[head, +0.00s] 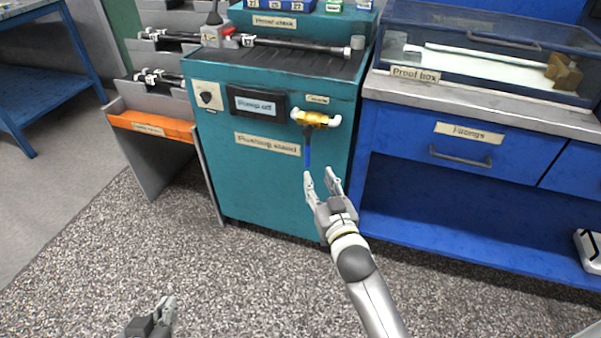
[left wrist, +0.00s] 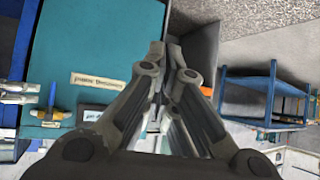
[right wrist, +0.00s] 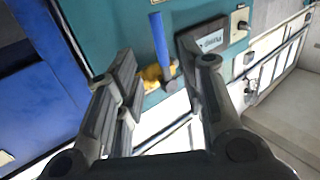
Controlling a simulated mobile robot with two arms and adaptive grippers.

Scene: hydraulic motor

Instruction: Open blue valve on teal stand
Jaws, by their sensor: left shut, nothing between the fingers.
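The teal stand (head: 270,190), labelled "Flushing stand", stands in the middle of the head view. On its front is a brass valve (head: 315,118) with white end fittings. Its blue handle (head: 307,150) hangs straight down. My right gripper (head: 320,182) is open and empty, just below the handle's lower end. In the right wrist view the blue handle (right wrist: 159,40) and brass body (right wrist: 152,77) appear between the spread fingers; contact cannot be told. My left gripper (head: 164,306) is shut and empty, low at the left, away from the stand. The left wrist view shows the valve (left wrist: 52,114) at left.
A "Pump off" display (head: 257,104) and a black knob (head: 207,96) sit left of the valve. A blue bench with a drawer (head: 450,148) adjoins on the right. Grey racks with an orange bin (head: 150,125) stand left. The speckled floor (head: 240,280) in front is clear.

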